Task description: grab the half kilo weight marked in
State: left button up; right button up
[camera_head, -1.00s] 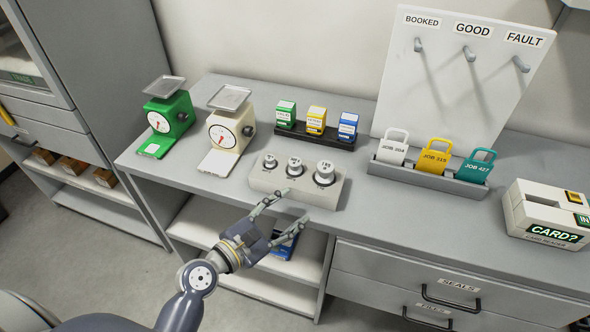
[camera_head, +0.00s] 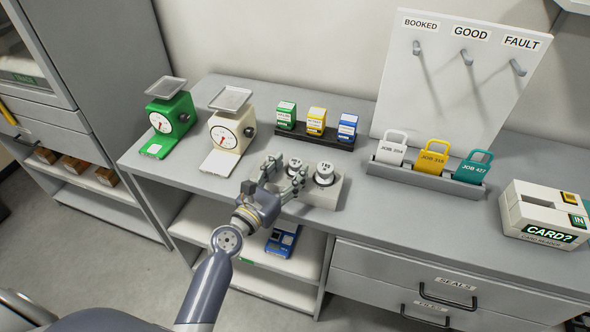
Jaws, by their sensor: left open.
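Three silver cylindrical weights stand in a pale block (camera_head: 326,200) near the front edge of the table. The middle weight (camera_head: 295,162) and the larger right weight (camera_head: 325,172) show. The smallest, on the left, is mostly hidden behind my gripper. The marks on their tops are too small to read surely. My left gripper (camera_head: 286,169) is open over the front of the block, its fingertips close to the middle weight and partly covering it. I cannot tell if they touch it. My right gripper is not in view.
A green scale (camera_head: 172,120) and a cream scale (camera_head: 229,132) stand left of the block. A black rack (camera_head: 314,138) with small boxes is behind. Right are a tray (camera_head: 425,183) of job tags and a card machine (camera_head: 545,217). A blue device (camera_head: 284,241) lies on the shelf below.

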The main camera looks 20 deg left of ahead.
aim_at(292, 166)
pick_arm(q)
jog(key=x, duration=0.3)
jog(key=shift+w+f, duration=0.1)
jog(key=shift+w, duration=0.2)
jog(key=shift+s, duration=0.1)
grip_shut()
jog(key=shift+r, duration=0.2)
